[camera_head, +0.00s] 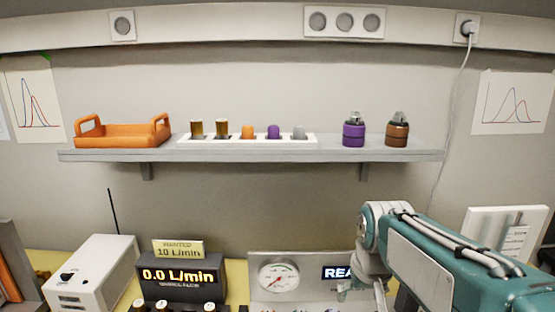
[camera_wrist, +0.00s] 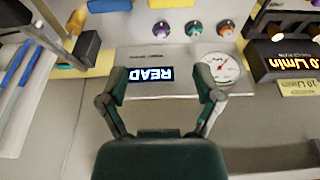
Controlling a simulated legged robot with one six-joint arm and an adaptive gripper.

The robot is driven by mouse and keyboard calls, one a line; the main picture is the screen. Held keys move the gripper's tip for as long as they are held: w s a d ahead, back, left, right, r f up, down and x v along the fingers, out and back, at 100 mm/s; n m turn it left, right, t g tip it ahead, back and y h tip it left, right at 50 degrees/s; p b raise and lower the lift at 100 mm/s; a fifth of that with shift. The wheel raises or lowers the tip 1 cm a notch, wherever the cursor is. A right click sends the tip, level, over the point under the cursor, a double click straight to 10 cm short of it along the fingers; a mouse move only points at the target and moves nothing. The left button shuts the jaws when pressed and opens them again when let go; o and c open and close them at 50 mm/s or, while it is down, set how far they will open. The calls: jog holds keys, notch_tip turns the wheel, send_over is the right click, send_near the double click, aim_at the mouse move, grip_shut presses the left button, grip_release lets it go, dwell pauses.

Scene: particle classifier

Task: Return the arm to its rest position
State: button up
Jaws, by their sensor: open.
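My teal arm (camera_head: 455,262) reaches in from the lower right of the head view. It bends down in front of the instrument panel (camera_head: 315,262). In the wrist view my gripper (camera_wrist: 160,95) is open and empty, with its two dark fingers spread apart. Behind the fingers the panel shows upside down, with a lit READ display (camera_wrist: 150,74) between them and a round dial gauge (camera_wrist: 219,68) just right of the right finger. In the head view the gripper is mostly hidden by the arm and the lower picture edge.
A wall shelf (camera_head: 330,154) holds an orange tray (camera_head: 122,131), a white rack (camera_head: 190,141) with several coloured caps, and two jars. A flow display (camera_head: 180,278) reads 0.0 L/min beside a white box (camera_head: 92,275). A white panel (camera_head: 490,225) stands behind the arm.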

jog(key=s+f+t, duration=0.1)
jog(key=s+t, duration=0.1)
jog(key=s, duration=1.3)
jog(key=shift+f+t, duration=0.15)
jog(key=shift+t, duration=0.15)
